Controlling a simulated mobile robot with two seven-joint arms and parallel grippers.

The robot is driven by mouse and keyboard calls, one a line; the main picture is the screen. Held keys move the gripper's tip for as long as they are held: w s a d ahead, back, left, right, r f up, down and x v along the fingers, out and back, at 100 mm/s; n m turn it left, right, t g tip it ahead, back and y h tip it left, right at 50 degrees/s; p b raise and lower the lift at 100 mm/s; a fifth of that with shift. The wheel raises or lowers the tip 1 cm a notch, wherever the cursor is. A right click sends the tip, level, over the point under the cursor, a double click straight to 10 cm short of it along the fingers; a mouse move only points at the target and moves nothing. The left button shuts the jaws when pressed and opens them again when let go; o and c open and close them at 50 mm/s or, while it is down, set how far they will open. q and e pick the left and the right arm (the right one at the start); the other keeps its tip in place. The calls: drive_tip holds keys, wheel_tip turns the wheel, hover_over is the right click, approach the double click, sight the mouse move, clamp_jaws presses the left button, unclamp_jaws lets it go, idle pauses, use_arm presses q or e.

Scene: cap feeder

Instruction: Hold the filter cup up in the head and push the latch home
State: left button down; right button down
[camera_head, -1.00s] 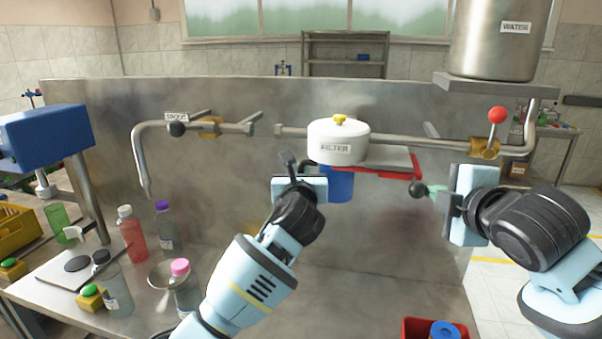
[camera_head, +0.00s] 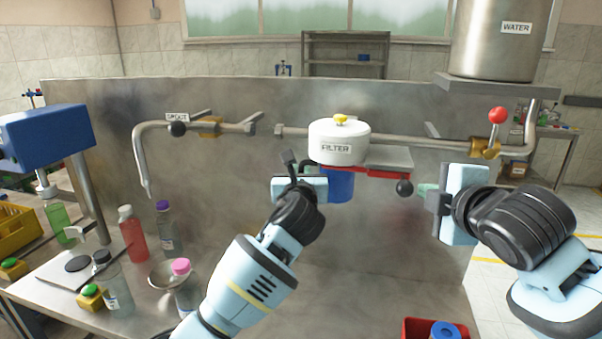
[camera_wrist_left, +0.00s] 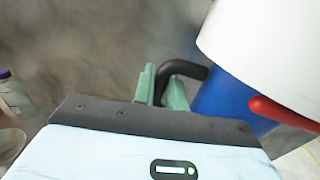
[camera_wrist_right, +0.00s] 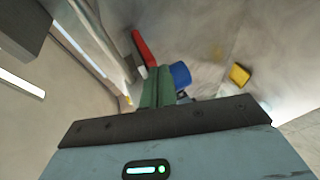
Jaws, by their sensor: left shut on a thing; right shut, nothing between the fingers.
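The white filter head (camera_head: 338,150) with a yellow knob sits in the pipe line. The blue filter cup (camera_head: 340,184) is right beneath it; it also shows in the left wrist view (camera_wrist_left: 225,104). My left gripper (camera_wrist_left: 165,88) is shut on the cup's black bent handle (camera_wrist_left: 188,70). The red latch (camera_head: 375,173) runs rightward under the head to a black ball (camera_head: 404,187); its red bar shows in the right wrist view (camera_wrist_right: 143,48). My right gripper (camera_head: 424,190) is shut and empty, just right of the ball; whether they touch I cannot tell.
A steel panel (camera_head: 220,240) stands behind. The water tank (camera_head: 495,45) and a red-knobbed valve (camera_head: 497,116) are at upper right. The spout (camera_head: 142,165) and several bottles are at left. A red bin (camera_head: 413,327) stands at the front right.

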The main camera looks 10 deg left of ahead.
drive_tip(key=shift+d, duration=0.65)
drive_tip(key=s, duration=0.9)
use_arm(q)
drive_tip(key=c, duration=1.4)
unclamp_jaws()
drive_tip(key=shift+o, duration=0.2)
drive_tip(key=shift+s, duration=0.1)
